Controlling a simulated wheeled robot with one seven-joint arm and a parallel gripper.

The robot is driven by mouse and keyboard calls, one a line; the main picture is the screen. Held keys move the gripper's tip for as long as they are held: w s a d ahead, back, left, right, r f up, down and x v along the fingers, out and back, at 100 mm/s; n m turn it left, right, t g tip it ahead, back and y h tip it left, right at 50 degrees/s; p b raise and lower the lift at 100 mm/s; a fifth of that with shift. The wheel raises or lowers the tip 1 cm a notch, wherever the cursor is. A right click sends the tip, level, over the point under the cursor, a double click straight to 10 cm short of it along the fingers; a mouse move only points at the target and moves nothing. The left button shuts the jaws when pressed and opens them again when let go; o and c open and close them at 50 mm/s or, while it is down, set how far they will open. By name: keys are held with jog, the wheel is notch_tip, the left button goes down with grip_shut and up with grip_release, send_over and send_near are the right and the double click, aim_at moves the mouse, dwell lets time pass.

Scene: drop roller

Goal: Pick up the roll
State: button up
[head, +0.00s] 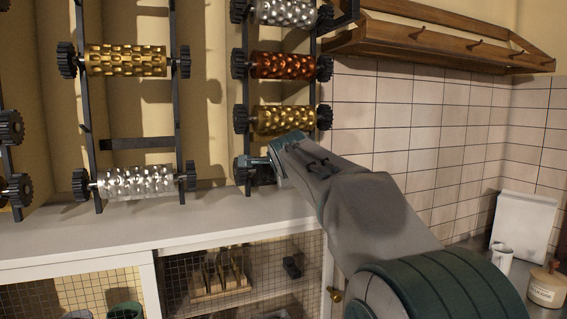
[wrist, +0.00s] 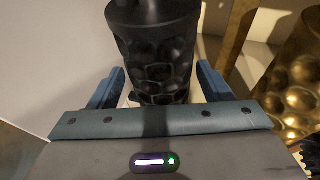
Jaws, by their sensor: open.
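A dark, dimpled roll (wrist: 158,62) stands out in the middle of the wrist view, between the two blue-grey fingers of my gripper (wrist: 158,88). The fingers are apart, one on each side of the roll, and I see a gap on at least the left side. In the head view my gripper (head: 262,164) is at the lowest place of the right-hand rack. The arm and gripper hide most of the dark roll there.
A gold roll (head: 284,120) hangs just above my gripper, with a copper roll (head: 283,65) and a silver roll (head: 286,13) higher. The left rack holds another gold roll (head: 126,60) and a silver roll (head: 135,183). A white counter (head: 140,228) lies below.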

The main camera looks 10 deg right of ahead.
jog(key=shift+x, duration=1.05)
grip_shut()
jog(key=shift+r, duration=0.3)
jog(key=shift+s, duration=0.1)
